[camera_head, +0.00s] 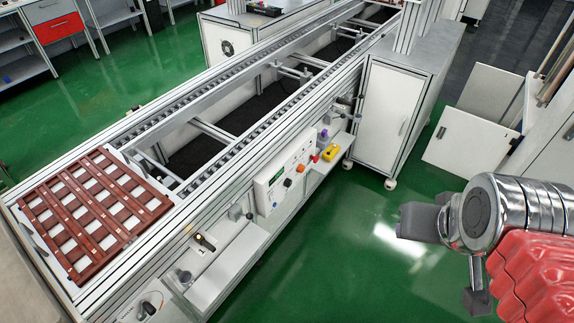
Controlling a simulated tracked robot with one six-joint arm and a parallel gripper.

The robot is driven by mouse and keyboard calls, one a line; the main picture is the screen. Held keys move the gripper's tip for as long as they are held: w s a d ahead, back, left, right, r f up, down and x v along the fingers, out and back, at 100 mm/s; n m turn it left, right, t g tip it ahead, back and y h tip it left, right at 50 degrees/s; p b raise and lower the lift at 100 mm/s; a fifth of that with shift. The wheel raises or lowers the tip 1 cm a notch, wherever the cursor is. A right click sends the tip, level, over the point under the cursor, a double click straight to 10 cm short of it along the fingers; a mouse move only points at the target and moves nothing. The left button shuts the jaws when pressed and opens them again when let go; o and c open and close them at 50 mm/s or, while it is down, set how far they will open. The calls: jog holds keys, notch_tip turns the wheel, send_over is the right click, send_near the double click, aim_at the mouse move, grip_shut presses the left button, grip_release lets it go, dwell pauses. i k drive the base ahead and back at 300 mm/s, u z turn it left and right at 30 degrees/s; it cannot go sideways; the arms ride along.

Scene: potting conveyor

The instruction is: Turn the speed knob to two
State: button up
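A white control box (286,178) is mounted on the near side of the conveyor, in the middle of the view. My gripper (446,262) is at the right edge, well away from the box. Its two dark grey fingers look spread apart with nothing between them.
The conveyor (262,122) runs diagonally, with a brown slotted tray (88,212) at its near left end. A yellow object (330,152) lies on a shelf right of the box. A white cabinet (390,115) stands behind. Green floor (350,245) between box and gripper is clear.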

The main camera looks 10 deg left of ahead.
aim_at(300, 167)
jog(key=u, duration=0.35)
jog(key=i, duration=0.55)
jog(key=u, duration=0.9)
jog(key=i, duration=0.6)
jog(key=u, duration=0.3)
